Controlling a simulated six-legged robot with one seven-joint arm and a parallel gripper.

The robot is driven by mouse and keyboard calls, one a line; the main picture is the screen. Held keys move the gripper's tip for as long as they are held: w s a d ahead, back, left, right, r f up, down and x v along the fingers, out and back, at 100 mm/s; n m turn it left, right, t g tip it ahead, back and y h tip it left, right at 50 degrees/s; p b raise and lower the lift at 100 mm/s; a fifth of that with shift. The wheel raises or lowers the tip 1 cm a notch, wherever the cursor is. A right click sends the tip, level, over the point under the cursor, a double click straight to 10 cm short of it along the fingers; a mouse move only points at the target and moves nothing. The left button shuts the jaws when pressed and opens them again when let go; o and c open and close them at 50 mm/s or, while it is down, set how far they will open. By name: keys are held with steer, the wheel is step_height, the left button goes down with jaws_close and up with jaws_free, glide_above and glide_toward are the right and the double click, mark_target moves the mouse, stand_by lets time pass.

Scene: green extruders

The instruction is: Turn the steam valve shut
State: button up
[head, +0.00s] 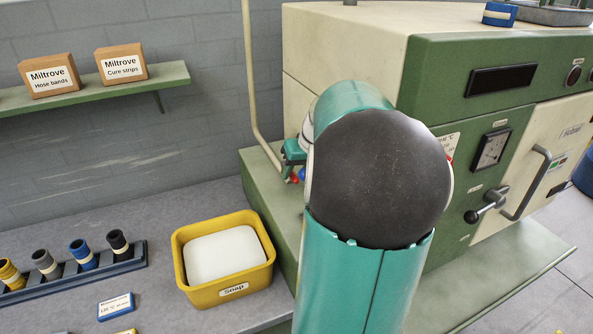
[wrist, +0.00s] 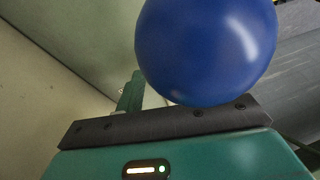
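A glossy blue ball knob (wrist: 206,50) fills the upper middle of the wrist view, very close in front of my gripper's dark front bar. A teal finger of my gripper (wrist: 131,92) shows just left of it; the other finger is hidden. In the head view my gripper (head: 292,153) shows only as a small teal part left of my arm, beside the machine's left side. A small blue knob (head: 302,173) and a red knob (head: 293,180) show just below it. The steam valve's body is hidden behind my arm. I cannot tell whether my gripper touches the blue ball.
The green and cream machine (head: 340,37) stands behind my arm, with a lever handle (head: 487,205) on its front. A cream pipe (head: 250,80) rises at its left.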

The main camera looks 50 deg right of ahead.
jaws_close()
steer(key=shift+w+a+m+h, duration=0.35)
steer(key=shift+a+m, duration=0.2)
steer(key=shift+m, duration=0.35)
steer(key=shift+w+a+m+g+h, duration=0.15)
steer(key=shift+w+a+m+h, duration=0.15)
steer(key=shift+m, duration=0.4)
steer(key=shift+w+a+m+g+h, duration=0.15)
steer(key=shift+w+a+m+h, duration=0.1)
steer(key=shift+m, duration=0.45)
jaws_free()
